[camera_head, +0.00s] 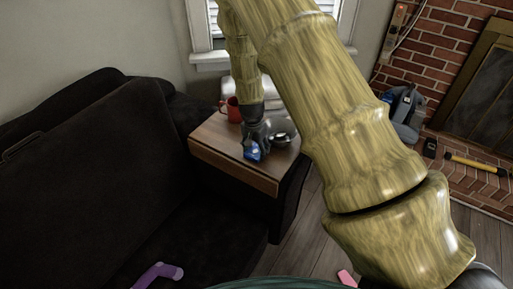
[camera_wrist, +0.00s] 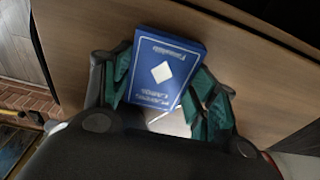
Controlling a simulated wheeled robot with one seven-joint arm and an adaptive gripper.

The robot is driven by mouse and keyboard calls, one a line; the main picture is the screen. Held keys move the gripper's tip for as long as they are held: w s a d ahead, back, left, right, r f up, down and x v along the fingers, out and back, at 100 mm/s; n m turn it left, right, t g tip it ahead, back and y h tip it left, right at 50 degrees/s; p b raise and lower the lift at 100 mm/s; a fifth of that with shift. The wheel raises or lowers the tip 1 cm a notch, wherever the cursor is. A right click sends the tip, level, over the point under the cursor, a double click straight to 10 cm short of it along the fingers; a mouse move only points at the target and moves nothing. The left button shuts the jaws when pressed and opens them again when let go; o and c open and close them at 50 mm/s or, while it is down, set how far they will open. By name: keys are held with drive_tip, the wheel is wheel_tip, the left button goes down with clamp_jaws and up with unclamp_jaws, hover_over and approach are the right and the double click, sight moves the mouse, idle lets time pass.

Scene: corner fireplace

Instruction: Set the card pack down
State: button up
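The card pack (camera_wrist: 165,68) is a blue box with a white diamond and white lettering. In the wrist view it lies between the two teal-padded fingers of my gripper (camera_wrist: 165,85), which press on its left and right edges. In the head view the blue pack (camera_head: 252,152) shows just below my gripper (camera_head: 259,143), over the wooden side table top (camera_head: 228,160). Whether the pack touches the wood or hangs slightly above it, I cannot tell. My arm hides part of the table's far right side.
A red mug (camera_head: 233,110) stands at the table's back left. A dark round thing with a shiny top (camera_head: 283,138) is right of my gripper. A black sofa (camera_head: 90,170) flanks the table. The table's front left is bare.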

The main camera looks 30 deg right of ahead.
sight(254, 152)
drive_tip(key=o, duration=0.4)
drive_tip(key=shift+r, duration=0.15)
drive_tip(key=r, duration=0.4)
drive_tip(key=a+r, duration=0.1)
drive_tip(key=r, duration=0.7)
drive_tip(key=shift+s+a, duration=0.15)
drive_tip(key=shift+s, duration=0.2)
